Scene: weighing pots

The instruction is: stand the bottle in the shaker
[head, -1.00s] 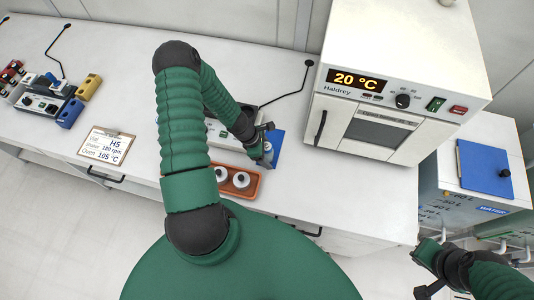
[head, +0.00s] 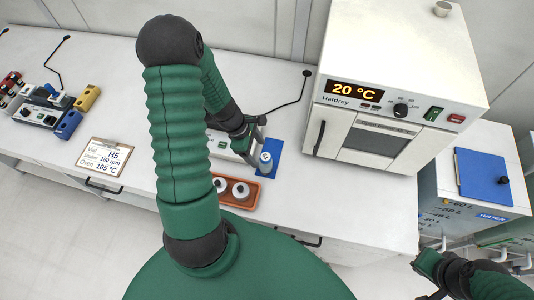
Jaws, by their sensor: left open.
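A small grey-white bottle (head: 265,160) with a pale top stands upright on a blue mat (head: 273,148) right of the bench's middle. My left gripper (head: 259,143) is open just behind and above it; I cannot tell whether a finger touches it. A pale bench device (head: 238,153) beside the mat is mostly hidden by my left arm. Another device (head: 38,110) at the far left has blue and dark parts on top; I cannot tell for certain which is the shaker. My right gripper (head: 425,278) is at the lower right, away from the bench items, its jaws unclear.
A clipboard (head: 106,156) lies on the left.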

